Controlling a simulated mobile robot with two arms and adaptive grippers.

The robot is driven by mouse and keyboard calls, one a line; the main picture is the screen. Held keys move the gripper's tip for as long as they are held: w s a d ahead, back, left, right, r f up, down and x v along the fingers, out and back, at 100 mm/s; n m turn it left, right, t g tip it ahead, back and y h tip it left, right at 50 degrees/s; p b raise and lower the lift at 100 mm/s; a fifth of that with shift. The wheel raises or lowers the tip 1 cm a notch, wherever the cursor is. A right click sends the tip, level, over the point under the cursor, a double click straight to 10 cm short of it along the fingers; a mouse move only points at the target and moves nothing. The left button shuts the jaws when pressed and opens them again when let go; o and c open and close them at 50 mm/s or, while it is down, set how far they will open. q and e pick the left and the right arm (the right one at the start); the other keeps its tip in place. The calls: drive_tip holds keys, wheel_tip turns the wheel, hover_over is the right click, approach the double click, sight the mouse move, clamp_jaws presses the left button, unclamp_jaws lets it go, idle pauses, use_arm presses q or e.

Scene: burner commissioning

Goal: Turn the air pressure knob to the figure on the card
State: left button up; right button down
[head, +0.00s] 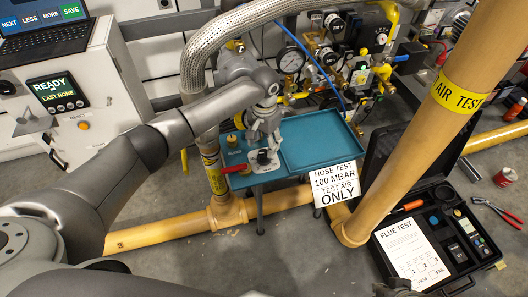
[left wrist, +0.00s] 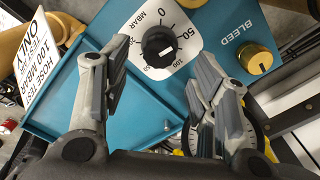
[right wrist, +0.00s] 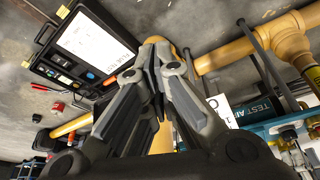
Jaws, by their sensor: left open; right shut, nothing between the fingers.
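The black air pressure knob (left wrist: 158,46) sits on a white dial plate marked MBAR, with 0 and 50 readable, in the left wrist view. It carries a white mark; its exact reading is unclear. My left gripper (left wrist: 162,55) is open, its fingers on either side of the knob, with no clear contact. In the head view my left gripper (head: 264,136) is over the knob (head: 264,157) on the teal bench. My right gripper (right wrist: 155,70) is shut and empty, away from the knob.
A brass bleed knob (left wrist: 255,58) is beside the dial. The teal tray (head: 320,142) is empty. A thick yellow pipe (head: 420,130) rises right of the card. An open black flue test case (head: 450,195) lies on the floor. Gauges and valves (head: 290,60) stand behind the bench.

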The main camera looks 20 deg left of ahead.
sight(264, 153)
use_arm(q)
wheel_tip(264, 153, down, 4)
drive_tip(key=shift+f+b, duration=0.1)
drive_tip(key=shift+b, duration=0.35)
drive_tip(key=shift+c, duration=0.2)
drive_tip(key=c, duration=1)
